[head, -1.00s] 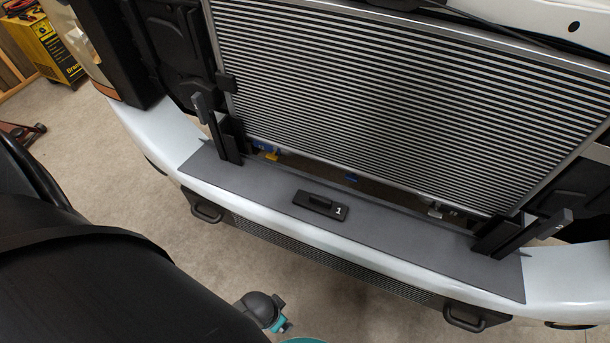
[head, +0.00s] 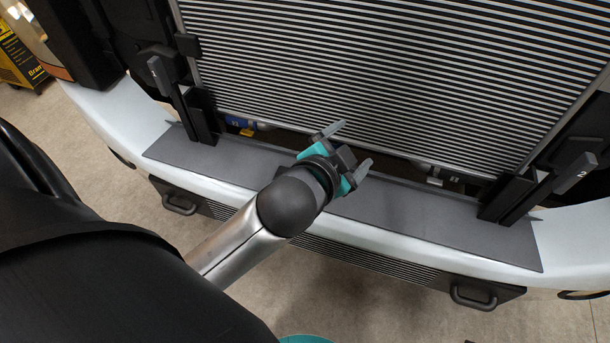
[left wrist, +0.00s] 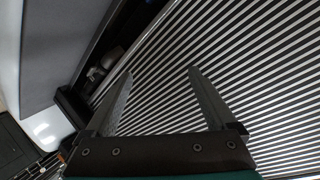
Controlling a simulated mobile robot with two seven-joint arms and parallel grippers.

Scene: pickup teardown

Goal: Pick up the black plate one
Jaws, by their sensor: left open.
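My left gripper (head: 346,150) is open and empty over the shelf's back edge, in front of the radiator (head: 390,80). In the left wrist view its two fingers (left wrist: 160,75) are spread, with only radiator fins between and behind them. The shelf shows at that view's upper left. My right gripper is not in view.
Black upright brackets stand at the shelf's left (head: 185,105) and right (head: 535,190) ends, the right one marked 2. The white bumper (head: 390,245) runs along the front. A dark gap lies between shelf and radiator. The right part of the shelf is clear.

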